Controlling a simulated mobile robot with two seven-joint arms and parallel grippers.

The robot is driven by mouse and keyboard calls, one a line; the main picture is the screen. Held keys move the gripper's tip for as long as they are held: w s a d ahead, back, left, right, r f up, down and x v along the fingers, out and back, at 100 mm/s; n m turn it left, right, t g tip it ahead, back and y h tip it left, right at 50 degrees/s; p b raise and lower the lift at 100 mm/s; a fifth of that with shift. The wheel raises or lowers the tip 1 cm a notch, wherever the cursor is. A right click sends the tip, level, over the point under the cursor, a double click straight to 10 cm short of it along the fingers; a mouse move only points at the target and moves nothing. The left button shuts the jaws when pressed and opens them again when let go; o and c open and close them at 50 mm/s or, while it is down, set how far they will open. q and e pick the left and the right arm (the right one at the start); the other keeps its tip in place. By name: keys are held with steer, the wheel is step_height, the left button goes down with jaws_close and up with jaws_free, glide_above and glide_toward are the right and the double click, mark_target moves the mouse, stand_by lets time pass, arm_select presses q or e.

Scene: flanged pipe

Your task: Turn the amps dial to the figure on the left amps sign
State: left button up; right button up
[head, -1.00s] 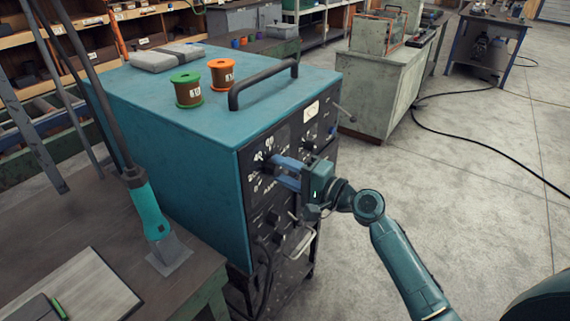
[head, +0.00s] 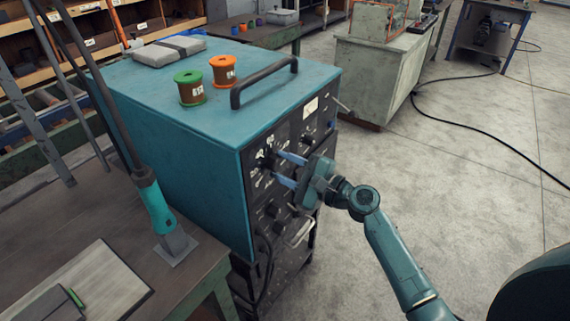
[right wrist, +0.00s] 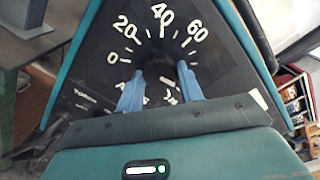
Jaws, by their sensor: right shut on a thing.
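The amps dial (right wrist: 158,72) is a dark knob on the black front panel of the blue welding machine (head: 190,110). White figures 0, 20, 40 and 60 show around it in the right wrist view, and the lower right of the scale is partly covered. My right gripper (head: 277,166) is at the panel, with its blue fingers on either side of the knob, shut on it; they also show in the right wrist view (right wrist: 160,85). The dial's pointer cannot be made out. I cannot make out any amps sign. My left gripper is not in view.
A green spool (head: 189,88) and an orange spool (head: 223,72) stand on the machine top beside a black handle (head: 264,80). Lower knobs and a metal handle (head: 299,232) sit below my gripper. A workbench (head: 105,220) is at the left.

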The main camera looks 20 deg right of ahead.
stand_by(0.4)
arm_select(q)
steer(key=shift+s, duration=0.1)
arm_select(e)
steer(key=o, duration=1)
steer(key=shift+s+d, duration=0.2)
arm_select(q)
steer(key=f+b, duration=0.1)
steer(key=b, duration=0.2)
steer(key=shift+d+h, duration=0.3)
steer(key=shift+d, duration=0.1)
arm_select(e)
steer(key=v, duration=1.2)
steer(key=shift+s+d, duration=0.2)
steer(key=shift+s, duration=0.05)
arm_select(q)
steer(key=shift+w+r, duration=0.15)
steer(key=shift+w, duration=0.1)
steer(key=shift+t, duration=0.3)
